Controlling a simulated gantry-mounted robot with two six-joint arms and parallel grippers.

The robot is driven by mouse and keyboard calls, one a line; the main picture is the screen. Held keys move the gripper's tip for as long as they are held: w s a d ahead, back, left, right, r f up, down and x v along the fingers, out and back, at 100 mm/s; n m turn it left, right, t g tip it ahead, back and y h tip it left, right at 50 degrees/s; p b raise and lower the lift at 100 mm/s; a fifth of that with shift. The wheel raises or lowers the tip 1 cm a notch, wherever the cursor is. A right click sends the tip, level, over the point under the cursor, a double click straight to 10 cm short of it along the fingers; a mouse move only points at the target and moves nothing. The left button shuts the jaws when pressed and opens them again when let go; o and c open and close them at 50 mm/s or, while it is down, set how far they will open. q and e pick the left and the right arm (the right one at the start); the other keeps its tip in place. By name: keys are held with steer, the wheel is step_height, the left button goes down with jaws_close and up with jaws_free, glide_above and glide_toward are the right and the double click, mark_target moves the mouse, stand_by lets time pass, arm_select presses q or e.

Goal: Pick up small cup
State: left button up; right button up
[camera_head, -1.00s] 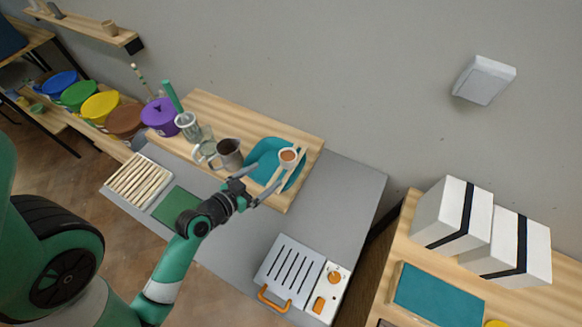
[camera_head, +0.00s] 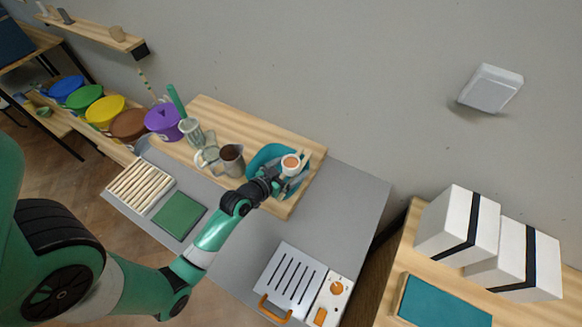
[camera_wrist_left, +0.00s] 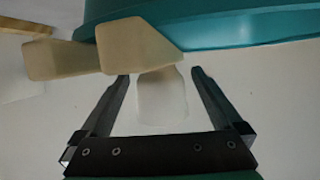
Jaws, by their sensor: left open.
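The small white cup (camera_head: 291,164) with brown contents stands at the teal dish (camera_head: 262,153) on the wooden board in the head view. My left gripper (camera_head: 285,181) is open at the front side of the cup and partly covers the dish. In the left wrist view the two dark fingers of my left gripper (camera_wrist_left: 160,76) are apart. A pale, whitish rounded shape (camera_wrist_left: 162,100) shows between them; I cannot tell for sure that it is the cup. Two blunt tan pieces (camera_wrist_left: 138,44) lie across the upper part, beside the teal dish's rim (camera_wrist_left: 220,30). My right gripper is not in view.
A grey pitcher (camera_head: 231,160) and glass vessels (camera_head: 206,152) stand left of the dish. A purple pot (camera_head: 163,121) is farther left. A slotted white device (camera_head: 290,279) with orange handles sits at the grey table's front. The table's right part (camera_head: 352,190) is clear.

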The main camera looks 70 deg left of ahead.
arm_select(q)
jaws_close()
stand_by(0.5)
steer(key=shift+r, duration=0.2)
steer(key=shift+r+p, duration=0.45)
steer(key=shift+r, duration=0.35)
steer(key=s+d+r+p, duration=0.4)
steer(key=s+d+r, duration=0.2)
steer(key=d+r, duration=0.5)
steer(key=shift+s+d, duration=0.15)
steer(key=shift+d, duration=0.6)
